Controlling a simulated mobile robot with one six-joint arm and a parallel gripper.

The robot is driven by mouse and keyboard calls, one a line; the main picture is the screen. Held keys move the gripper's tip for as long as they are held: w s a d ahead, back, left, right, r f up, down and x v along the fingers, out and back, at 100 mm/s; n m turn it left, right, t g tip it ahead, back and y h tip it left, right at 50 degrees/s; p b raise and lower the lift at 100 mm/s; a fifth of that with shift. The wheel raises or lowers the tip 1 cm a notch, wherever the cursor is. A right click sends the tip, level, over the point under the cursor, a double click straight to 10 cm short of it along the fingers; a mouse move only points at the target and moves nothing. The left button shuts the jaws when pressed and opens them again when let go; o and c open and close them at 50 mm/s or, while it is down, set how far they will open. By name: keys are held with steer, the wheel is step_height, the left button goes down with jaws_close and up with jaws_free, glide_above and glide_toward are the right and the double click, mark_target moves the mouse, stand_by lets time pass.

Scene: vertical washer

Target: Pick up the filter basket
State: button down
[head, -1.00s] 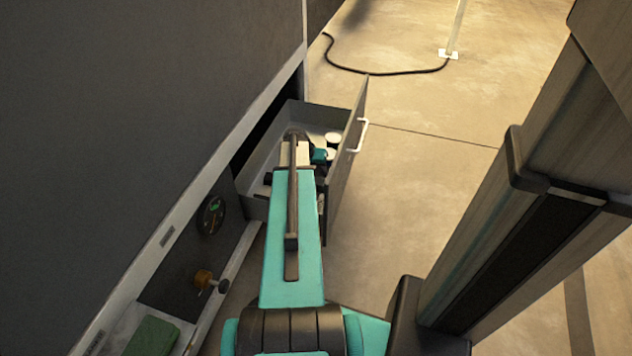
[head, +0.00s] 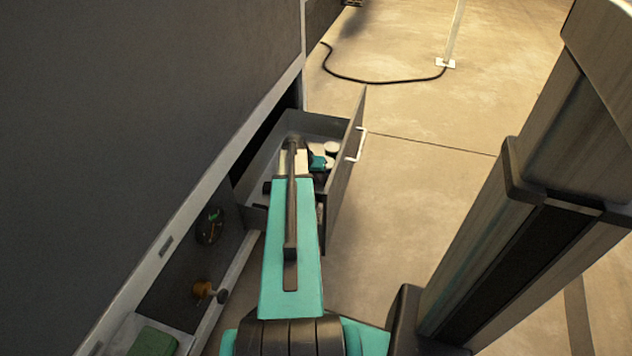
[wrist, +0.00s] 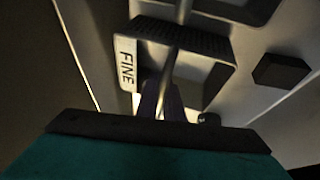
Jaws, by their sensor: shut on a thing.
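The filter basket (wrist: 180,52) shows in the wrist view as a grey frame with dark mesh and a white plate reading "FINE" on its left. My gripper (wrist: 160,98) is shut on the basket's thin upright bar, close in front of it. A second similar basket (wrist: 240,8) is partly cut off at the top of the wrist view.
The drawer front, with a white handle (head: 356,146), stands on the right. White round containers (head: 331,148) and a teal item (head: 318,161) lie inside. A dark block (wrist: 280,70) is right of the basket.

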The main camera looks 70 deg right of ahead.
step_height(320, 180, up, 18)
steer(key=p, duration=0.5)
steer(key=shift+f+p, duration=0.25)
steer(key=shift+p, duration=0.05)
steer(key=shift+w+r, duration=0.1)
steer(key=shift+w, duration=0.05)
